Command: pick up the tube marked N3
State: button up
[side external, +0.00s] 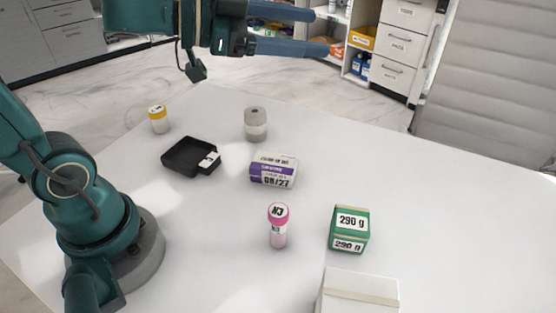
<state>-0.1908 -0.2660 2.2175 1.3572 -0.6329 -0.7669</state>
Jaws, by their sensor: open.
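The tube marked N3 (278,233) stands upright on the white table, near the middle of the side external view. It has a pink cap with the N3 label on top and a pinkish body. My gripper (325,31) is high at the top of the view, well above the table and apart from the tube. Its two blue fingers point to the right and are spread apart, with nothing between them.
A green box marked 290 g (349,229) stands right of the tube. A purple-and-white box marked 08/27 (273,169) lies behind it. Further back are a black tray (177,158), a grey-lidded jar (256,125) and a yellow-capped jar (158,120). A white box (358,293) is at the front.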

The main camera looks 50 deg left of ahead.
jog(key=s+d+f+m+g+h, duration=0.3)
jog(key=s+d+g+h, duration=0.1)
jog(key=m+g+h, duration=0.2)
jog(key=g, duration=0.4)
send_over(269, 209)
notch_tip(269, 209, down, 5)
jog(key=f, duration=1.3)
jog(key=shift+w+a+f, duration=0.15)
jog(key=shift+a+f, duration=0.05)
jog(key=shift+a, duration=0.1)
jog(key=shift+w+d+f, duration=0.1)
jog(key=shift+d+f, duration=0.15)
jog(key=shift+f, duration=0.05)
jog(key=shift+x, duration=2.3)
grip_shut()
